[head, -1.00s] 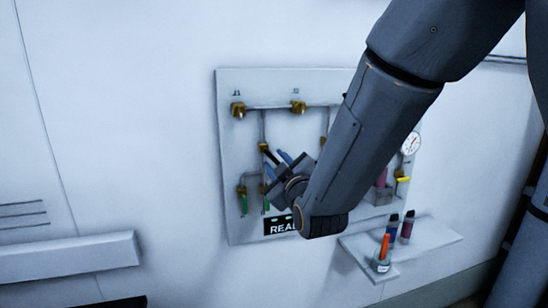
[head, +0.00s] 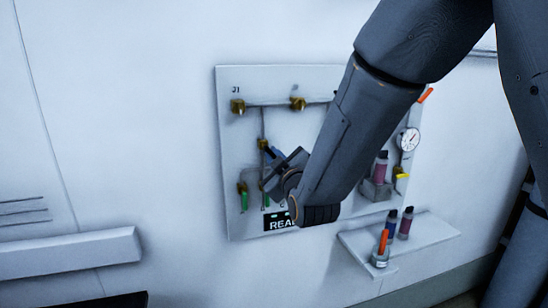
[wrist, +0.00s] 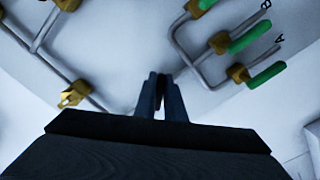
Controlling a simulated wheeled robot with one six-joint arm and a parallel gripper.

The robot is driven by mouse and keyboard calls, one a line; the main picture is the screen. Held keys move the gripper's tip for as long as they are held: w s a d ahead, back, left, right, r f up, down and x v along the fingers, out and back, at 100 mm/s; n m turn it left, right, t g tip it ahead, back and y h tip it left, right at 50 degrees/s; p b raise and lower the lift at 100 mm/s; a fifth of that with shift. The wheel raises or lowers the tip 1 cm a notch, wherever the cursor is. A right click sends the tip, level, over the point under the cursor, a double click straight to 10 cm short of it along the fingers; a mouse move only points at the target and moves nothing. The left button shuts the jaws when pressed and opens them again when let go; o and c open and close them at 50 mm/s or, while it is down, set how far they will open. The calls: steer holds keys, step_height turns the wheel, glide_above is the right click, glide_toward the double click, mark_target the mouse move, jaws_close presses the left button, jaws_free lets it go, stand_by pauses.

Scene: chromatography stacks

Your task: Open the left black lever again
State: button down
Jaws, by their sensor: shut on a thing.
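The left black lever (head: 267,149) sits at a brass valve (head: 263,143) on the left vertical pipe of the wall panel. Most of the lever is hidden by my gripper (head: 272,160), whose fingers are at it. In the wrist view my gripper's two fingers (wrist: 160,98) are close together, with a dark thing between them, which I take to be the lever. The lever's exact angle is hard to see.
Green levers (head: 244,201) hang on the panel (head: 240,90) at lower left; a green lever (wrist: 250,40) also shows in the wrist view. A pressure gauge (head: 408,139) is at right. A shelf (head: 436,233) with bottles stands below. My arm hides the panel's middle.

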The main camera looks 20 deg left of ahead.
steer(key=shift+f, duration=0.1)
steer(key=shift+s+a+f+m+b, duration=0.15)
steer(key=shift+a+m+b, duration=0.1)
steer(key=shift+m+b, duration=0.95)
steer(key=shift+s+a+f+m+b, duration=0.1)
steer(key=shift+s+a+m+b, duration=0.15)
steer(key=shift+m+b, duration=0.95)
steer(key=shift+s+a+f+m+b, duration=0.1)
steer(key=shift+a+m+b, duration=0.2)
steer(key=shift+m+b, duration=0.9)
steer(key=shift+r+m+p, duration=0.1)
steer(key=shift+m+p, duration=0.25)
steer(key=shift+m, duration=0.25)
steer(key=c, duration=1.8)
jaws_free()
steer(key=shift+c, duration=0.2)
steer(key=shift+s, duration=0.1)
